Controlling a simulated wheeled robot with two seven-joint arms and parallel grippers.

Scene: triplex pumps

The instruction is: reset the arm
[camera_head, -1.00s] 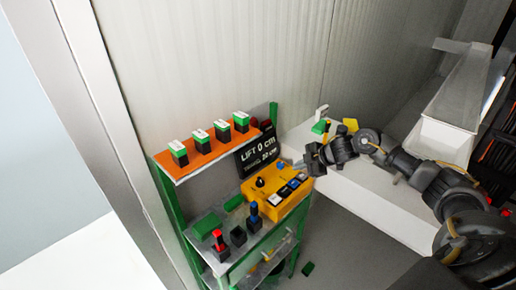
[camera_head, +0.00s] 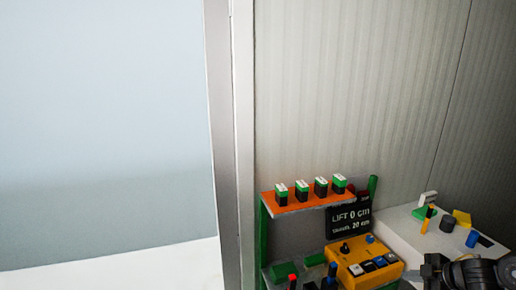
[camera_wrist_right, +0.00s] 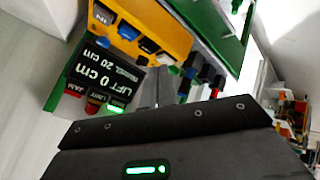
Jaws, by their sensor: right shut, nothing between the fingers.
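My right arm comes in at the lower right of the head view, with the right gripper (camera_head: 428,272) near the bottom edge. The gripper is shut and empty. It is just right of the yellow control box (camera_head: 350,273) and appears apart from it, though the gap is hard to judge. In the right wrist view the dark gripper body fills the bottom, with the yellow box (camera_wrist_right: 171,33) and the black "LIFT 0 cm" sign (camera_wrist_right: 105,68) beyond it. My left gripper is not in view.
A green-framed stand has an orange shelf (camera_head: 313,201) bearing several green-and-black blocks. The black sign (camera_head: 349,222) hangs below its right end. A white surface (camera_head: 405,228) at the right holds small coloured parts. A pale wall and grey post (camera_head: 222,150) fill the left.

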